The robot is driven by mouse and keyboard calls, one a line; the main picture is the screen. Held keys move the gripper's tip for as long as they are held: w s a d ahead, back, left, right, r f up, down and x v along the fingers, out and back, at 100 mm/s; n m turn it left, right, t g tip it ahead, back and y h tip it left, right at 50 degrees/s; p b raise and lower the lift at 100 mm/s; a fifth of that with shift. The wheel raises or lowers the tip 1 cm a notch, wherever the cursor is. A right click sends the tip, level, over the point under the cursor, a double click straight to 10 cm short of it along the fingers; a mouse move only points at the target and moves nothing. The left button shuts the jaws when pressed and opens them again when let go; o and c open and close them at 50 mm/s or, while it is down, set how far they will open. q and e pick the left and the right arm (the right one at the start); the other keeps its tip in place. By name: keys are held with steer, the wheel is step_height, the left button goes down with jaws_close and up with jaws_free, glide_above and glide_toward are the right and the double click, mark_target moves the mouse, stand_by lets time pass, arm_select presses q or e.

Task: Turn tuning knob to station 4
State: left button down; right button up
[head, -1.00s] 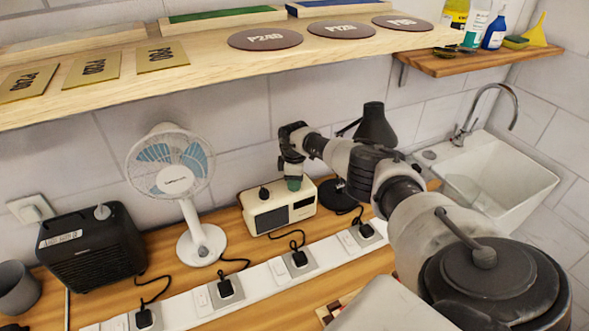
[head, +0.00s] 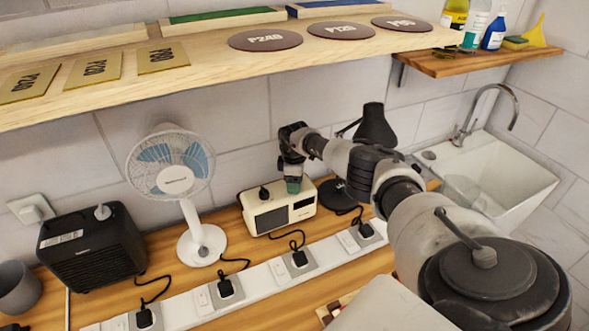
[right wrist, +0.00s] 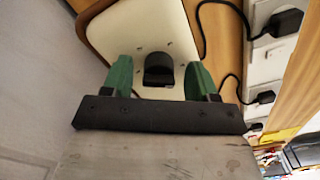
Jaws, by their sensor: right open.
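The cream radio (head: 281,212) stands on the wooden bench, with a dark grille and a dark display on its front. A black knob (head: 264,193) shows at the left of its top. My right gripper (head: 293,187) is over the right part of the radio's top, pointing down. In the right wrist view, its green fingers (right wrist: 160,76) are open, one on each side of a black knob (right wrist: 158,67), with gaps between. Small marks surround this knob on the cream top (right wrist: 140,28). In the head view the gripper hides this knob. My left gripper is not in view.
A white fan (head: 190,225) stands left of the radio, and a black heater-like box (head: 92,250) farther left. A black lamp (head: 375,125) is behind my right arm. A white power strip (head: 255,280) with several plugs runs in front. A wooden shelf (head: 200,80) hangs above.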

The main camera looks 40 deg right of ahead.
steer(key=shift+r, duration=0.1)
step_height(320, 180, up, 11)
steer(key=b, duration=0.3)
steer(key=shift+f, duration=0.2)
stand_by(0.4)
